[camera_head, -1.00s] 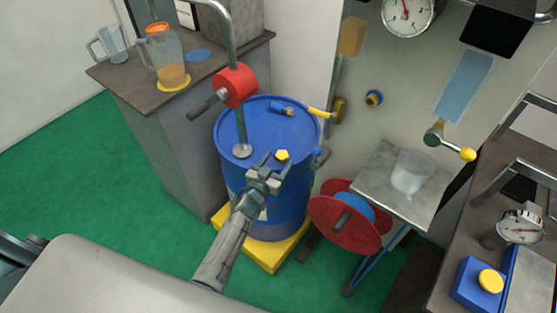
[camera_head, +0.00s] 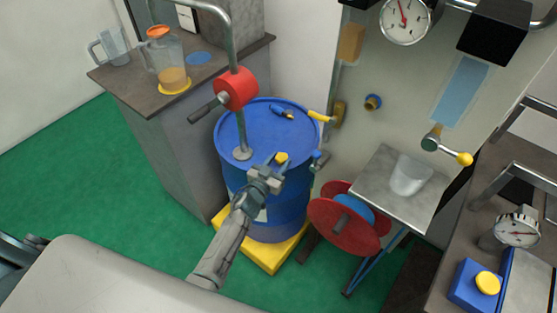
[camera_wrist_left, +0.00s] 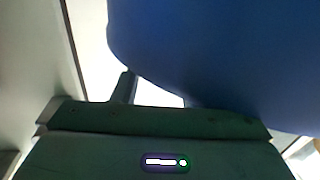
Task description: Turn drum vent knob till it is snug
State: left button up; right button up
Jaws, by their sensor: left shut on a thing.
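The blue drum (camera_head: 236,130) stands upright on a yellow base (camera_head: 270,262). The small yellow vent knob (camera_head: 282,157) is on the drum's top near its front edge. My left gripper (camera_head: 275,166) reaches in from below with its fingers at the knob, shut on it; the knob's top shows between the fingertips. In the left wrist view, the drum's blue surface (camera_wrist_left: 220,60) fills the upper right and hides the fingertips and the knob. My right gripper is not in view.
A red hand pump (camera_head: 236,88) with a pipe rises from the drum's left side. A yellow-handled valve (camera_head: 320,116) and a small blue piece (camera_head: 284,112) are at its back right. A red reel (camera_head: 340,235) stands close on the right, below a metal shelf (camera_head: 385,185).

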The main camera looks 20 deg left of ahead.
pick_arm(q)
jog(key=h+p, duration=0.1)
jog(key=m+h+p, duration=0.1)
jog(key=p, duration=0.1)
jog(key=m+g+h+p, duration=0.1)
jog(key=shift+w+a+r+p, duration=0.1)
jog(key=shift+a+r+p, duration=0.2)
jog(key=shift+p, duration=0.1)
jog(key=shift+a+m+g+h+p, duration=0.1)
jog(key=shift+m+g+h+p, duration=0.2)
jog(key=shift+m+h, duration=0.3)
jog(key=shift+f+m+g+h, duration=0.2)
jog(key=shift+m+g+h, duration=0.1)
jog(key=shift+h, duration=0.3)
jog(key=shift+w+a+f+m+g+h, duration=0.1)
jog(key=shift+w+a+m+g+h, duration=0.05)
jog(key=shift+m+g+h, duration=0.55)
jog(key=shift+a+m+g+h, duration=0.1)
jog(key=shift+m+g+h, duration=0.65)
jog(key=shift+h, duration=0.45)
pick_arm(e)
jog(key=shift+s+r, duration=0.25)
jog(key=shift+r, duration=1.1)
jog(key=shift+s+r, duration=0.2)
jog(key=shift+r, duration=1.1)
pick_arm(q)
jog(key=shift+m+g+b, duration=0.25)
jog(key=shift+b, duration=0.05)
